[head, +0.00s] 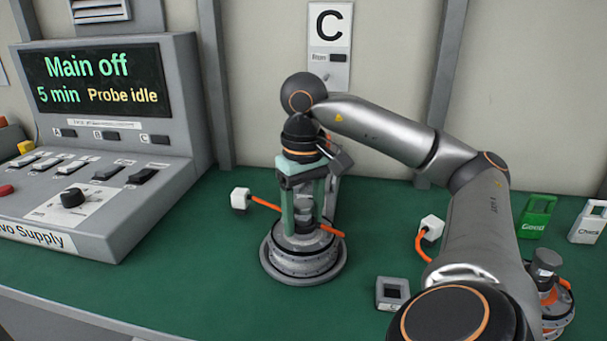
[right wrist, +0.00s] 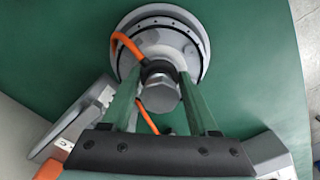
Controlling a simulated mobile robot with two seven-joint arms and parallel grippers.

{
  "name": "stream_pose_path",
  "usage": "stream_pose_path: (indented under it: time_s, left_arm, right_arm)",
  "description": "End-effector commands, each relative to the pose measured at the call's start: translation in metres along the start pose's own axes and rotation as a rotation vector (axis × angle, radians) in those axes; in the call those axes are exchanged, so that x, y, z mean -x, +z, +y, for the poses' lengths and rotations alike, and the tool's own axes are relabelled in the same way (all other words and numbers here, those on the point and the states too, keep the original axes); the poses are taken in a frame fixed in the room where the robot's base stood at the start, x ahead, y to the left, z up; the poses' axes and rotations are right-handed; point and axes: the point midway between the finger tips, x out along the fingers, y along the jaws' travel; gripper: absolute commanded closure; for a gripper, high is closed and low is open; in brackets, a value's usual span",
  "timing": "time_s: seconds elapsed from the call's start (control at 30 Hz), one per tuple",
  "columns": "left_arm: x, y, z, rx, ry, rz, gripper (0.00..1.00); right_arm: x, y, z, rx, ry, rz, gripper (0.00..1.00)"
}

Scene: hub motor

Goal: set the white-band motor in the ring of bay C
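A motor (head: 304,212) with a dark upright shaft stands on a round grey base under the sign C (head: 330,23). Its orange cable ends in a white plug (head: 240,198) to the left. In the right wrist view the motor's grey cap (right wrist: 160,92) shows over the round grey flange (right wrist: 196,45). I cannot make out a white band, or how fully it sits in a ring. My right gripper (head: 309,222) points down with its green fingers on either side of the shaft; they look apart from it. My left gripper is not in view.
A second motor (head: 549,268) stands at the right, partly behind my right arm, with a white plug (head: 432,226) nearby. A small grey block (head: 392,293) lies between. The supply console (head: 105,150) fills the left. Green and white tags (head: 536,216) stand at the back right.

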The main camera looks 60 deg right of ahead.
Motion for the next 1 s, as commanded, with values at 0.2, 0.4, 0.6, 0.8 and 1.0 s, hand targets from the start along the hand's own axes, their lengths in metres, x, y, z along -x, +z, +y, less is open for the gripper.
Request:
stream_pose_path:
  time_s: [0.2, 0.4, 0.6, 0.8, 1.0]
  left_arm:
    - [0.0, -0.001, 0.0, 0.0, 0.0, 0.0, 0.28]
    - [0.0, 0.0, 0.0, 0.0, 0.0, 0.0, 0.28]
    - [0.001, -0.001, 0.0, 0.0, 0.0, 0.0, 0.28]
    - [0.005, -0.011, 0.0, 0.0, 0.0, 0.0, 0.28]
    - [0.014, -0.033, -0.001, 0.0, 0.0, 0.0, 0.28]
  right_arm:
    - [0.002, 0.0, 0.0, -0.001, -0.001, 0.003, 0.16]
    - [0.001, 0.0, 0.0, 0.0, 0.0, 0.001, 0.06]
    - [0.0, 0.0, 0.0, 0.001, 0.002, -0.004, 0.06]
    - [0.019, 0.0, -0.001, 0.002, -0.001, 0.0, 0.06]
    - [0.048, 0.0, 0.0, 0.0, 0.0, 0.0, 0.06]
